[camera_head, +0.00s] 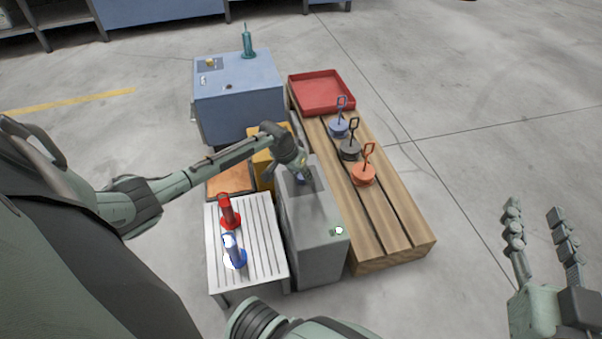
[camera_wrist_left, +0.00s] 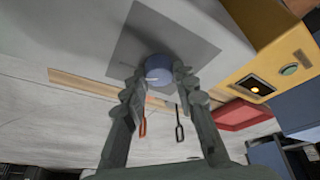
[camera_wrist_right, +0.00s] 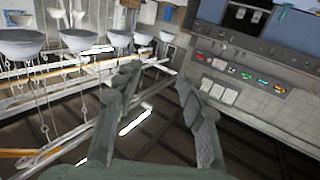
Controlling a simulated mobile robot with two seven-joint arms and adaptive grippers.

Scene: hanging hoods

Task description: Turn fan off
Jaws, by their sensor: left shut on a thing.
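A grey cabinet (camera_head: 318,245) stands in the middle of the head view. A round blue knob (camera_wrist_left: 158,68) sits on a darker square plate (camera_wrist_left: 130,48) on its top. My left gripper (camera_head: 303,178) reaches down onto the cabinet top and is shut on the blue knob, one finger on each side in the left wrist view. In the head view the gripper mostly hides the knob. My right gripper (camera_head: 535,212) is open and empty at the right, over bare floor, far from the cabinet. I cannot identify a fan.
A yellow box (camera_wrist_left: 275,68) with a lit amber button and a green button stands beside the cabinet. A white slatted table (camera_head: 245,270) holds red and blue objects. A wooden bench (camera_head: 400,235) holds a red tray (camera_head: 322,92) and several handled pieces. A blue cabinet (camera_head: 240,105) stands behind.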

